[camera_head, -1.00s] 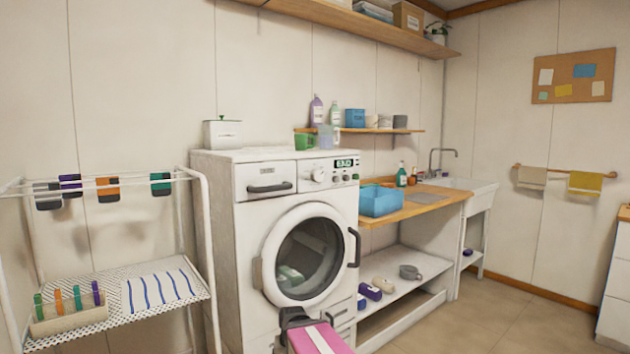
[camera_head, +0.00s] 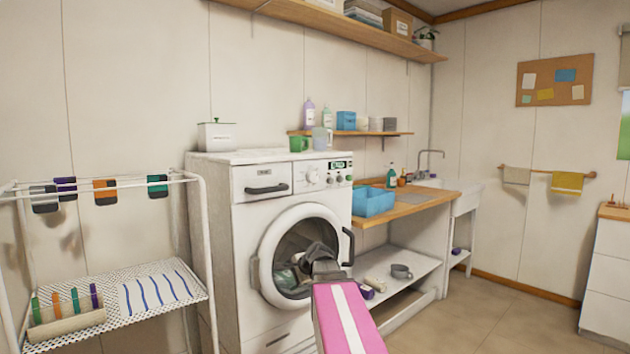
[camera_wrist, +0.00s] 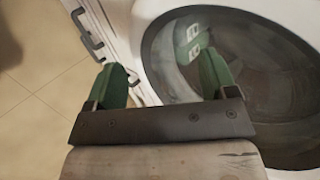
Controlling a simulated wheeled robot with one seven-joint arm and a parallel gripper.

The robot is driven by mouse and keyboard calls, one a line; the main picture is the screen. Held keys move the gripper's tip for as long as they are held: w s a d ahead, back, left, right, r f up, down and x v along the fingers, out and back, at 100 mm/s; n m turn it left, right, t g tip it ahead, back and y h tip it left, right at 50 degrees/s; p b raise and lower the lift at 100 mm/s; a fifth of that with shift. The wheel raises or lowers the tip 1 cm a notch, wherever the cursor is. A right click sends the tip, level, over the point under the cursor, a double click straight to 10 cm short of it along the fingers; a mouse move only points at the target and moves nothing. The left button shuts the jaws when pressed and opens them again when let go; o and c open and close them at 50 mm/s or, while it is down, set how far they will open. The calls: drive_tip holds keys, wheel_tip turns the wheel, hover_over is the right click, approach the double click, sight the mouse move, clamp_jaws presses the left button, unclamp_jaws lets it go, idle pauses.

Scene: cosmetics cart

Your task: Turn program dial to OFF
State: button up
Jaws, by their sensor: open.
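The white washing machine (camera_head: 215,200) stands against the wall. Its round program dial (camera_head: 313,176) sits on the upper front panel, just left of the lit display (camera_head: 341,164) and small knobs. The dial's exact setting is too small to read. My gripper (camera_head: 316,252) is in front of the round door (camera_head: 262,262), below the dial, and covers part of the door. In the wrist view my gripper (camera_wrist: 162,78) has two green fingers spread apart with nothing between them. The door's glass (camera_wrist: 245,75) lies behind the right finger. The dial is outside the wrist view.
A drying rack (camera_head: 205,240) stands left of the washer. A wooden counter (camera_head: 420,200) with a blue bin (camera_head: 372,202) is to the right. A door handle (camera_head: 348,247) juts out beside my gripper. A green mug (camera_head: 299,144) is above the washer. The floor at right is clear.

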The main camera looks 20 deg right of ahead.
drive_tip(key=w+d+r+m+t, duration=0.25)
drive_tip(key=d+r+m, duration=0.2)
drive_tip(key=r, duration=0.45)
drive_tip(key=w+d+r+m+t, duration=0.25)
drive_tip(key=d+r, duration=0.25)
drive_tip(key=r, duration=0.4)
drive_tip(key=m+t, duration=0.4)
drive_tip(key=m, duration=0.2)
approach(315, 178)
drive_tip(key=x, duration=0.9)
drive_tip(key=shift+w+a, duration=0.2)
drive_tip(key=shift+w, duration=0.1)
drive_tip(key=c, duration=0.9)
